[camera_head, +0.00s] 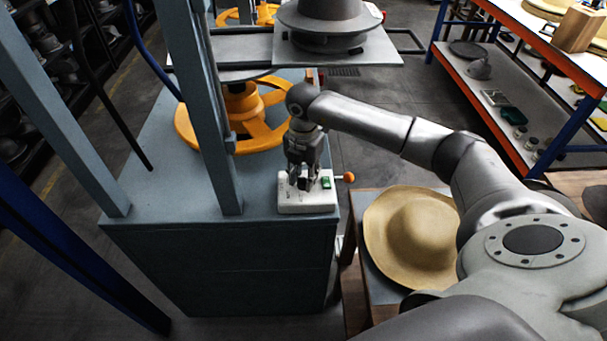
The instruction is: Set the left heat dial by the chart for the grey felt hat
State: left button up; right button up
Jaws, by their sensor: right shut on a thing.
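A small white control box (308,207) sits on the front right corner of the blue-grey press base. My right gripper (301,184) points down over this box, its fingers closed on a small dark dial on its top. The fingers hide most of the dial, and its setting cannot be read. A green switch (326,182) is on the box beside the fingers. A grey hat-shaped form (326,22) sits on the press plate at the top; I cannot tell whether it is felt. No heat chart is readable. My left gripper is not in view.
An orange-knobbed lever (348,177) sticks out right of the box. A tan hat (418,236) lies on a low stand close under my right arm. A blue press post (212,120) and a yellow handwheel (190,130) stand left and behind.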

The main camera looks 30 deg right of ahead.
aim_at(304, 178)
jog(key=shift+w+r+m, duration=0.1)
jog(key=shift+m, duration=0.7)
jog(key=o, duration=1)
notch_tip(304, 178, up, 12)
jog(key=shift+f, duration=0.1)
dwell(0.4)
